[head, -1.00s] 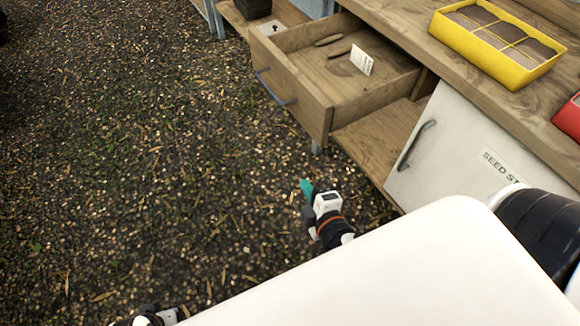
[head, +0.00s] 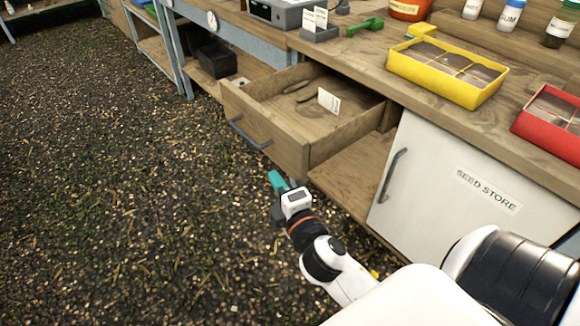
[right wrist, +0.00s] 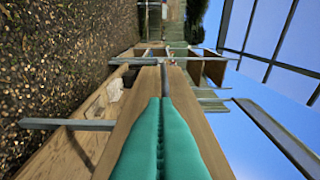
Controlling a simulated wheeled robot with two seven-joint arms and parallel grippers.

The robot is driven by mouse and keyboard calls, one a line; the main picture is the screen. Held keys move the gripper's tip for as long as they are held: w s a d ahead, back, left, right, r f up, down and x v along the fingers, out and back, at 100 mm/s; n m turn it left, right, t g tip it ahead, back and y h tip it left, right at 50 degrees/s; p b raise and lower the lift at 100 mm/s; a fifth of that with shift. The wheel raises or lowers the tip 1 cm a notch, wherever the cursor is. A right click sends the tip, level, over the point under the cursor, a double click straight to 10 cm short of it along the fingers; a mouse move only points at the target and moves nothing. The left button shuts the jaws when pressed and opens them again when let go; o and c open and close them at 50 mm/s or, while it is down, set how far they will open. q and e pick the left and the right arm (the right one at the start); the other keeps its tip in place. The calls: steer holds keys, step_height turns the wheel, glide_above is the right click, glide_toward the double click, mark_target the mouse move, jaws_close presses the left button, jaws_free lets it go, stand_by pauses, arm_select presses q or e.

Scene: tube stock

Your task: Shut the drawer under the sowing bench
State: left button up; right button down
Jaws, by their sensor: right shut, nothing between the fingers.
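The wooden drawer (head: 264,138) under the bench stands pulled well out. Its front has a dark bar handle (head: 248,134), and its inside shows from above, with a white label card (head: 328,100) and small brown items in it. My right gripper (head: 277,181) has teal fingers pressed together with nothing between them. In the head view it is just below and in front of the drawer front's near right corner; contact cannot be told. In the right wrist view the shut fingers (right wrist: 160,135) point along the wooden drawer front (right wrist: 135,115). My left gripper is not in view.
The white seed store door (head: 440,190) is right of the drawer, beside an open shelf (head: 350,178). The bench top holds a yellow seed tray (head: 445,88), a red tray (head: 550,145) and a green scoop (head: 365,27). Open gravel floor (head: 120,190) lies left.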

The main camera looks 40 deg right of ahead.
mark_target(290, 170)
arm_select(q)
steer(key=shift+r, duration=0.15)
arm_select(e)
steer(key=shift+w+d, duration=0.25)
steer(key=shift+d, duration=0.45)
steer(key=shift+w+d, duration=0.2)
steer(key=shift+d, duration=0.5)
steer(key=shift+w+d, duration=0.25)
steer(key=shift+d, duration=0.45)
